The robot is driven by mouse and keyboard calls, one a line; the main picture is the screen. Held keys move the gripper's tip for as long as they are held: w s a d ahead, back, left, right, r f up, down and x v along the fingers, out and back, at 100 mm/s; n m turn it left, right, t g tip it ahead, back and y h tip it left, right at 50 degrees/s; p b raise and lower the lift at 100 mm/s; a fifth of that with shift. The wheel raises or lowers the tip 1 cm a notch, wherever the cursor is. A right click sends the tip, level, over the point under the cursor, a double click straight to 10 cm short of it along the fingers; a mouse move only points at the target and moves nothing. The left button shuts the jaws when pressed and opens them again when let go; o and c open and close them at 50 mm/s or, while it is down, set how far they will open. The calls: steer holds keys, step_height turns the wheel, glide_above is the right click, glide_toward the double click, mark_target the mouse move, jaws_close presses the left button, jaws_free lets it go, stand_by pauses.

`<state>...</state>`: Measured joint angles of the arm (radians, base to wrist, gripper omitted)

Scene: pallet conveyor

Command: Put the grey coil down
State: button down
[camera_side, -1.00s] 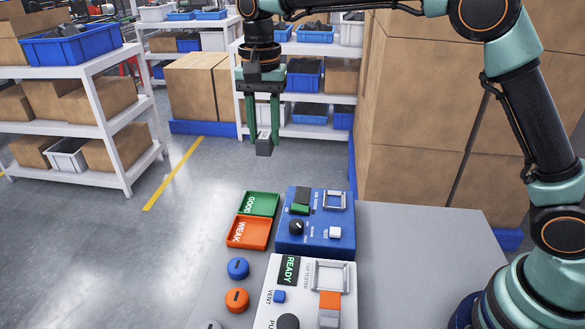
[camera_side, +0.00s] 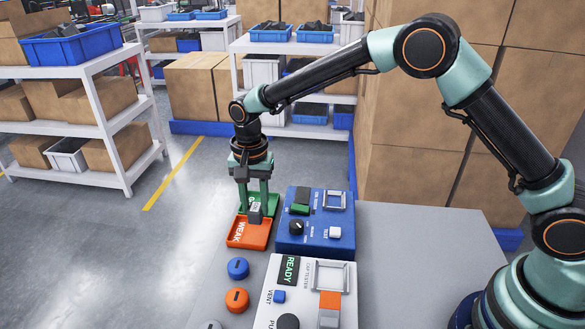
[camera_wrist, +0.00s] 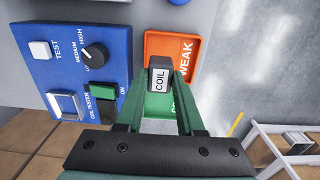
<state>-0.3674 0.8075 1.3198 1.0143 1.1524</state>
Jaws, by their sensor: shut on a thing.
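The grey coil (camera_side: 255,211) is a small block with a white "COIL" label, which shows in the wrist view (camera_wrist: 159,80). My gripper (camera_side: 254,208) points down and is shut on it, a finger on each side. The coil is over the trays, near the border between the green GOOD tray (camera_side: 272,199) and the orange WEAK tray (camera_side: 247,234). In the wrist view the green tray (camera_wrist: 156,110) is partly hidden by my fingers, and the orange tray (camera_wrist: 190,48) lies beyond the coil. I cannot tell whether the coil touches a tray.
The blue coil tester (camera_side: 318,235), with knob, button and empty frame, stands close right of the trays. A white tester (camera_side: 262,305) and blue (camera_side: 238,268) and orange (camera_side: 237,300) round pieces are nearer. The grey table is clear on the right.

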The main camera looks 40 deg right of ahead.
mark_target(256, 219)
steer(key=shift+f, duration=2.2)
steer(key=shift+f, duration=0.1)
steer(key=c, duration=0.5)
jaws_free()
